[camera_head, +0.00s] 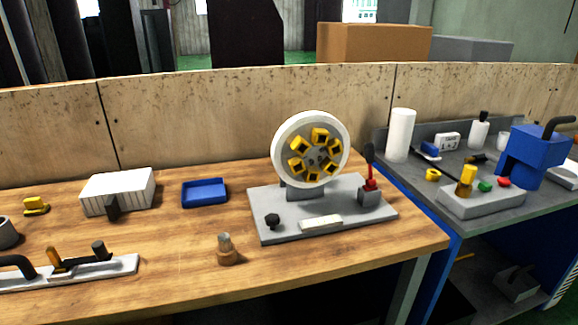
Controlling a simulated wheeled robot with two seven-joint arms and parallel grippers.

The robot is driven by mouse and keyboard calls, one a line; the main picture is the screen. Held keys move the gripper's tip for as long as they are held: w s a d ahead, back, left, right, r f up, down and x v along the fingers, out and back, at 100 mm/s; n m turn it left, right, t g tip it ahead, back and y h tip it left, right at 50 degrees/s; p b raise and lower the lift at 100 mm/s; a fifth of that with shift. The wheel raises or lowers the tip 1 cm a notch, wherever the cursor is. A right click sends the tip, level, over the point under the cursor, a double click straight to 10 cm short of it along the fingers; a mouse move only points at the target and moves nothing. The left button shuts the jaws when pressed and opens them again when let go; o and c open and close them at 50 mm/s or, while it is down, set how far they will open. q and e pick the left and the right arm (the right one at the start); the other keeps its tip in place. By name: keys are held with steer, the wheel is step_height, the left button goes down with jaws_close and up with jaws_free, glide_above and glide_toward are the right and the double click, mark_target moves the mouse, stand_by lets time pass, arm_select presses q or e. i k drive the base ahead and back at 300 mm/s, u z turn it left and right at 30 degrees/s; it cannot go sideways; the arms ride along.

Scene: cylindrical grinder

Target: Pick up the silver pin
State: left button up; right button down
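A small upright piece with a silver-grey cylindrical top, which looks like the silver pin (225,242), stands near the front edge of the wooden workbench (185,270). Its lower part is a wider brown round base (229,258). I cannot tell whether the silver top and brown base are one piece or two. It stands clear of the things around it. Neither of my grippers is in view.
Behind the pin to the right is a grey fixture (262,233) with a white wheel (280,140) holding yellow blocks. A blue tray (205,193) and white ribbed box (120,188) stand behind left. A pale plate with black handles (125,266) lies left. Bench around the pin is bare.

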mark_target(223, 238)
steer(key=z, duration=3.8)
steer(key=k, duration=1.5)
steer(key=u, duration=0.75)
